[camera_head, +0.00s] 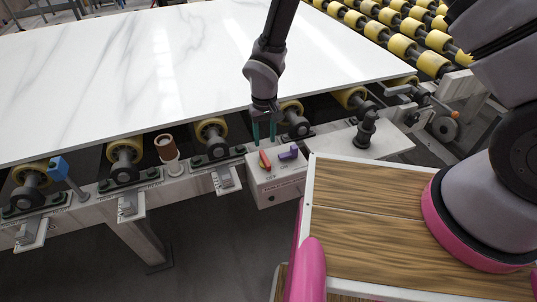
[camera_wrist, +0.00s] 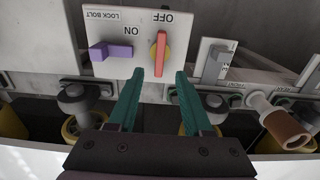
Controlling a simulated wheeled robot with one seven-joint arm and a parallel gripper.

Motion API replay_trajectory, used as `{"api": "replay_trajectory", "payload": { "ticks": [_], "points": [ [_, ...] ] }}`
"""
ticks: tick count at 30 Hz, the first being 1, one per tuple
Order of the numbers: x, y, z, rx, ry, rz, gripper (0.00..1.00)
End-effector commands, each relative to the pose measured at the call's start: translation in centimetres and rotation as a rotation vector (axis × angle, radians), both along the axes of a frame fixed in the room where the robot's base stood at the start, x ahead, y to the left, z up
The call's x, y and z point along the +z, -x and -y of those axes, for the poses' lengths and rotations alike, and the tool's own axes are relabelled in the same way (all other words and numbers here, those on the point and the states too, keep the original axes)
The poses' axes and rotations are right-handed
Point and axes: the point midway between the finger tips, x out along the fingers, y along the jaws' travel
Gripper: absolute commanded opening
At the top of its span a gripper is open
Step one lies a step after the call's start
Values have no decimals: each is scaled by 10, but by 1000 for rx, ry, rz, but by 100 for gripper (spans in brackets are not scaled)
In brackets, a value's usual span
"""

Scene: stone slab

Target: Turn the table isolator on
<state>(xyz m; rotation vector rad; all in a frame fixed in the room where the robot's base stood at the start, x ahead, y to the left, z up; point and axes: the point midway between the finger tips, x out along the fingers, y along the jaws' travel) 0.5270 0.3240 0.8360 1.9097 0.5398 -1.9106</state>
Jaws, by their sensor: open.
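The isolator is a red handle on a yellow disc (camera_head: 264,160) on top of a white control box (camera_head: 277,186) at the table's front edge. In the wrist view the red handle (camera_wrist: 160,52) stands upright in the picture, one end toward the OFF label; ON is to its left. A purple lever (camera_head: 289,153) sits beside it, near a LOCK BOLT label, and also shows in the wrist view (camera_wrist: 112,50). My gripper (camera_head: 264,138) is open, its green fingers (camera_wrist: 159,80) just short of the handle, one on either side of its line. They appear not to touch it.
A white marble slab (camera_head: 150,60) lies on rollers behind the box, close to my arm. Floor in front of the box is clear.

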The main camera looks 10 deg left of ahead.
Motion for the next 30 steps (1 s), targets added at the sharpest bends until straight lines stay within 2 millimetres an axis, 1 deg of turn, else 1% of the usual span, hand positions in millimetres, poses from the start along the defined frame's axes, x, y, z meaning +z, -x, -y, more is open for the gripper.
{"api": "replay_trajectory", "payload": {
  "ticks": [1, 6, 9, 12, 15, 18, 25, 26, 27, 29, 30],
  "points": [
    [-11, 1, 1, 1, 2, -2, 50],
    [-44, 0, 1, 0, 3, -2, 50],
    [-61, 0, 1, 1, 2, -1, 50],
    [-73, 0, 1, -1, 1, 0, 50],
    [-81, 0, 1, 0, 1, 1, 50],
    [-84, -1, 1, 0, 0, 1, 50],
    [-85, -1, 0, 0, -1, 1, 50],
    [-85, -1, 1, 0, -1, 1, 46],
    [-85, -1, 1, -1, -1, 1, 31],
    [-85, -1, 1, -1, -1, 1, 8],
    [-85, -1, 1, -1, -1, 1, 0]
  ]
}}
